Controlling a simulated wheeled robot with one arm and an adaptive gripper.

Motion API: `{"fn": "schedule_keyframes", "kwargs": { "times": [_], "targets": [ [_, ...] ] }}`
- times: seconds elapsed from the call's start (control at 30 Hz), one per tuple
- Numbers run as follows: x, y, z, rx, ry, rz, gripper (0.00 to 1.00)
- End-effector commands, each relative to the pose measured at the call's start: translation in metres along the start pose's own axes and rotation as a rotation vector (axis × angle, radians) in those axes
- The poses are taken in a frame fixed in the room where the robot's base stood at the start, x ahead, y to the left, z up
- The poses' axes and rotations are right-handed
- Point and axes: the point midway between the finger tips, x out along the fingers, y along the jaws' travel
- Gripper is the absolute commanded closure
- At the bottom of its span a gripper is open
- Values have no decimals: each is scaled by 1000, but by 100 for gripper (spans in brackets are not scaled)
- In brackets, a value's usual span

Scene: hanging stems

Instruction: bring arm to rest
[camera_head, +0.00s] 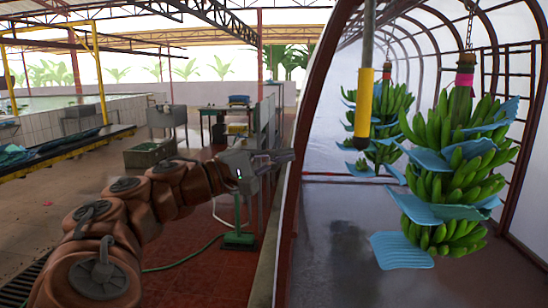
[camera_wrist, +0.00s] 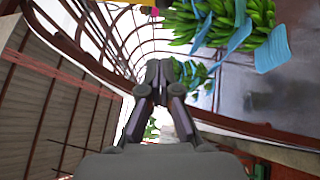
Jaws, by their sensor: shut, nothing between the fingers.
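My gripper (camera_head: 284,156) is at the end of my brown arm, which reaches from the lower left to the middle of the head view. In the wrist view my gripper (camera_wrist: 159,70) has its two fingers together with nothing between them. In the head view, a bunch of green bananas (camera_head: 437,188) with blue sheets between its hands hangs at the right, apart from my gripper. The bananas also show at the top of the wrist view (camera_wrist: 209,28).
A second banana bunch (camera_head: 394,104) hangs farther back. A yellow-sleeved pole (camera_head: 363,106) hangs before it. A curved dark red frame (camera_head: 303,135) stands close to my gripper. Tables and a green bin (camera_head: 149,152) stand at the left. The grey floor (camera_head: 340,255) under the bananas is clear.

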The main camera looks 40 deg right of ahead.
Motion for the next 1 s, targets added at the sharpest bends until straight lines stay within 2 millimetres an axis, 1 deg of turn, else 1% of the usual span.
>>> {"fn": "schedule_keyframes", "kwargs": {
  "times": [0.27,0.37,0.43,0.47,0.53,0.57,0.6,0.67,0.7,0.73,0.8,0.87,0.9,0.97,1.0],
  "targets": [
    [2,-2,2,1,-2,-9,100],
    [12,-13,13,9,-11,-69,100],
    [24,-32,28,21,-21,-158,100],
    [29,-42,35,29,-24,-206,100],
    [40,-72,55,47,-31,-339,100],
    [42,-88,62,52,-31,-402,100],
    [42,-109,71,61,-29,-486,100],
    [39,-140,85,68,-25,-610,100],
    [33,-160,93,72,-20,-692,100],
    [28,-176,98,73,-16,-752,100],
    [10,-210,112,72,-6,-896,100],
    [-11,-238,123,62,7,-1017,100],
    [-26,-255,130,52,14,-1096,100],
    [-53,-277,142,37,31,-1213,100],
    [-71,-291,151,21,39,-1287,100]
  ]
}}
